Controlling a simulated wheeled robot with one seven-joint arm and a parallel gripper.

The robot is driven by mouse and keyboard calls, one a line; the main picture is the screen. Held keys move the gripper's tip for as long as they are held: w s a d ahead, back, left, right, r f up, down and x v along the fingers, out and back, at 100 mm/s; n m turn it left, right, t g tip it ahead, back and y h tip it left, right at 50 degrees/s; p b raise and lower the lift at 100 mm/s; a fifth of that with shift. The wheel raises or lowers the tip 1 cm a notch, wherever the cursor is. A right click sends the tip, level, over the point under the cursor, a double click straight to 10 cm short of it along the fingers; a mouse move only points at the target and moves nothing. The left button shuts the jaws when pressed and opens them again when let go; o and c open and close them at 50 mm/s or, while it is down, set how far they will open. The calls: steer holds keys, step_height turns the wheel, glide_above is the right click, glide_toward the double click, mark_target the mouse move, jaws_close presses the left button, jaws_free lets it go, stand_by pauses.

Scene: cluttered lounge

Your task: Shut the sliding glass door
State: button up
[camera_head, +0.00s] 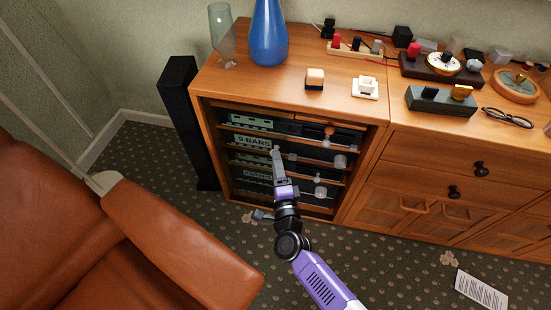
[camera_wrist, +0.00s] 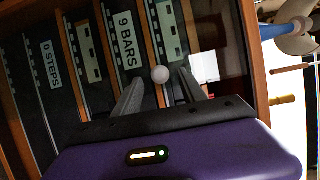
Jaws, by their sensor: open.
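The open-fronted bay of the wooden cabinet (camera_head: 207,130) holds several shelves of dark and green equipment. I cannot clearly make out a glass pane in either view, so how far the sliding door stands open is unclear. My gripper (camera_head: 277,152) is in front of the bay, near its middle. In the wrist view, the gripper (camera_wrist: 160,92) is open, with its two grey fingers pointing at the shelves. A round white knob (camera_wrist: 160,74) shows between the fingertips, and I cannot tell whether they touch it. A "9 BARS" label (camera_wrist: 127,38) is just beyond.
A brown leather armchair (camera_head: 180,240) fills the lower left. A tall black speaker (camera_head: 180,110) stands left of the cabinet. The top carries a blue vase (camera_head: 268,35), a glass vase (camera_head: 222,40) and small items.

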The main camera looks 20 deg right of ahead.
steer(key=shift+x, duration=1.4)
jaws_close()
stand_by(0.4)
